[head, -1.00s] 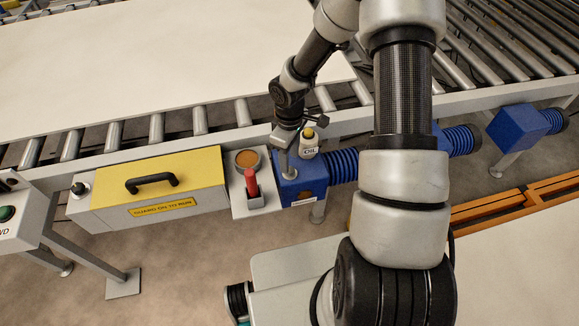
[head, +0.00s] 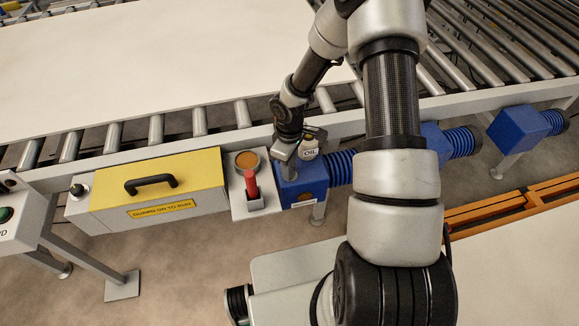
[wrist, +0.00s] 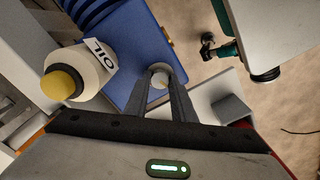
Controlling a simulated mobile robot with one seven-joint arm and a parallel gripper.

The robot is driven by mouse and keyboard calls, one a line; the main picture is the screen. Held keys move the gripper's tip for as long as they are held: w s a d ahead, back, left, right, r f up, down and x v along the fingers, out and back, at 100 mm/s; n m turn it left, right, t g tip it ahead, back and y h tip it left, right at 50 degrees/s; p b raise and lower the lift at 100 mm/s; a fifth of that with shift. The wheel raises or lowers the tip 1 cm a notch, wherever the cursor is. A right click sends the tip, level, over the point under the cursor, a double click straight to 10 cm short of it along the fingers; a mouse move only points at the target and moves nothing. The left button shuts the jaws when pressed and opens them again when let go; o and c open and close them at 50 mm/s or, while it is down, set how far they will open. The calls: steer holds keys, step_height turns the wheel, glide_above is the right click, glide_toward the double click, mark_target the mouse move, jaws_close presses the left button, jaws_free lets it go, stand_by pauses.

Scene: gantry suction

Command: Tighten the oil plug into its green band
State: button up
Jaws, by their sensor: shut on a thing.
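My gripper (wrist: 161,88) points down at the blue housing (wrist: 128,40). Its two fingers are closed around a small round grey plug (wrist: 159,73) at the housing's top face. Most of the plug is hidden between the fingers, and I cannot make out the green band or how deep the plug sits. In the head view my gripper (head: 286,172) is over the left part of the blue housing (head: 313,185).
A white oil bottle (wrist: 80,72) with a yellow cap stands close beside the fingers. A yellow guard box (head: 165,180) is further left. The conveyor frame runs behind.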

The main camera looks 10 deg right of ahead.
steer(key=shift+f+m+b, duration=0.1)
steer(key=shift+m+b, duration=0.8)
steer(key=shift+m, duration=0.4)
steer(key=shift+m+b, duration=0.8)
steer(key=shift+m, duration=1)
steer(key=o, duration=1.1)
steer(key=shift+c, duration=0.2)
step_height(320, 180, up, 18)
steer(key=p, duration=0.2)
steer(key=shift+f, duration=0.2)
